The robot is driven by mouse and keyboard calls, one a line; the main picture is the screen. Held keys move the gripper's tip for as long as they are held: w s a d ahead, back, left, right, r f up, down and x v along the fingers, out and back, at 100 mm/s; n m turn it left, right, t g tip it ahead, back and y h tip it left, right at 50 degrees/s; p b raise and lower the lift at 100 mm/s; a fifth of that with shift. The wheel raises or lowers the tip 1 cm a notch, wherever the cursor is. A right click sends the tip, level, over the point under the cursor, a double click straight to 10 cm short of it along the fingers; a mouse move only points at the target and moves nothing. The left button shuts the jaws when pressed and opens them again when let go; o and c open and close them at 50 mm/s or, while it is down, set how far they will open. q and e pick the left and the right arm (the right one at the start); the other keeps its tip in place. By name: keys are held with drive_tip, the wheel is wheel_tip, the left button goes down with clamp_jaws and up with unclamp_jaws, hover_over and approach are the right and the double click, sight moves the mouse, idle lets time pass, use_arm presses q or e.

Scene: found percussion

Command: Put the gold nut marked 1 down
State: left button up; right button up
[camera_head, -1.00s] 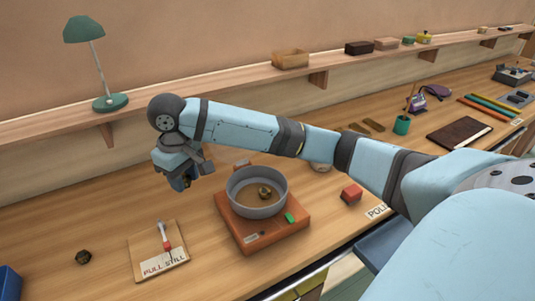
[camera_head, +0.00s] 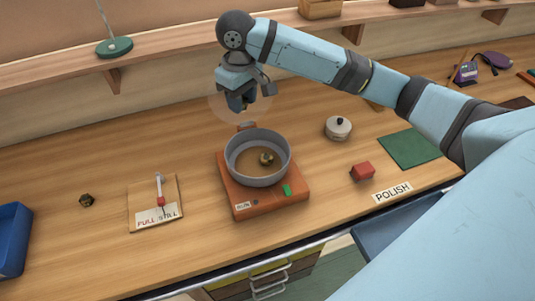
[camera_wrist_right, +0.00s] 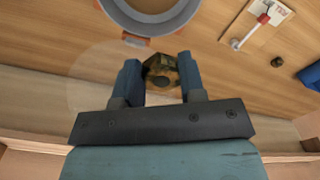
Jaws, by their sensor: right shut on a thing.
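My right gripper (camera_head: 242,108) hangs over the bench behind the grey bowl (camera_head: 232,165). In the right wrist view the fingers (camera_wrist_right: 160,78) are shut on a gold nut (camera_wrist_right: 161,70) with dark patches. I cannot read a number on it. Only a speck of it shows in the head view. A second gold nut (camera_head: 266,158) lies inside the bowl, and its mark is also unreadable. A small dark nut (camera_head: 86,200) lies on the bench at the left; it also shows in the wrist view (camera_wrist_right: 278,62). My left gripper is out of view.
The bowl sits on an orange base (camera_head: 238,207) with a green button. A lever board (camera_head: 140,205) stands left of it, a blue tray (camera_head: 14,238) farther left. A lidded pot (camera_head: 338,128), red block (camera_head: 362,172) and green mat (camera_head: 410,148) lie right. A faint translucent disc surrounds the gripper.

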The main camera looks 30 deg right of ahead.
sight(249, 160)
drive_tip(key=shift+d, duration=0.15)
drive_tip(key=shift+f, duration=0.35)
wheel_tip(249, 160, down, 19)
drive_tip(key=shift+f+p, duration=0.1)
drive_tip(key=shift+p, duration=0.5)
drive_tip(key=o, duration=1)
drive_tip(key=shift+f, duration=0.15)
wheel_tip(249, 160, up, 12)
drive_tip(key=shift+r+b, duration=0.2)
drive_tip(key=shift+b, duration=0.35)
drive_tip(key=shift+s+f, duration=0.1)
